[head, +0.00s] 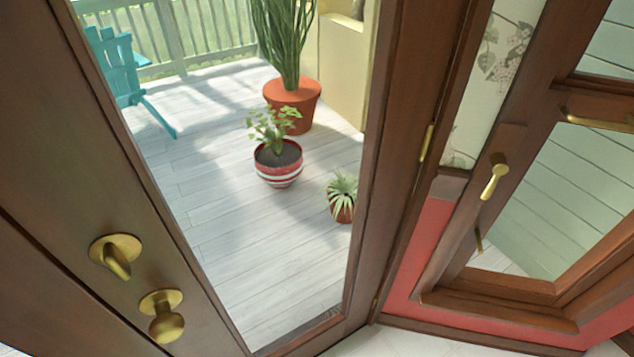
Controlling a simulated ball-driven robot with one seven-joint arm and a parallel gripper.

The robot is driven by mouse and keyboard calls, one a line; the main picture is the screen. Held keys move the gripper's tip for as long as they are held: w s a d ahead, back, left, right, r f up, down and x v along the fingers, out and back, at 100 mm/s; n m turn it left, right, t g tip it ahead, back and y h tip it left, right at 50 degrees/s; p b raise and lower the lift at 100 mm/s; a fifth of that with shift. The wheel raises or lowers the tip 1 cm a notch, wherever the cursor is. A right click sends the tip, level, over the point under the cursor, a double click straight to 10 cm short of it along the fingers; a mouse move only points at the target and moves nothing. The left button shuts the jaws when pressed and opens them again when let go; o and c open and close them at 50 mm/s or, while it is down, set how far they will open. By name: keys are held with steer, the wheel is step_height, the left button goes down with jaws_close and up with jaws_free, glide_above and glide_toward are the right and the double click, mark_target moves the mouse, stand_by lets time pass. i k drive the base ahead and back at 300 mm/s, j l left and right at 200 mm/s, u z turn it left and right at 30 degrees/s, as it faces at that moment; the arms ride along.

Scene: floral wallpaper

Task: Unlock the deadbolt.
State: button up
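The deadbolt (116,256) is a brass thumb-turn on a round plate, on the brown wooden frame of a glass door (30,140) at the left. Its turn piece points down and slightly right. A round brass door knob (163,316) sits just below it and to the right. I cannot tell from this view whether the bolt is thrown. My gripper is not in view.
A brown-framed window (540,290) with a brass handle (494,176) is at the right, above red wall panelling (424,243). Through the door glass I see a deck with potted plants (279,170) and a blue chair (122,70). Pale floor (400,343) shows at the bottom.

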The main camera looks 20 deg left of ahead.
mark_target(115, 251)
steer(key=u, duration=1.4)
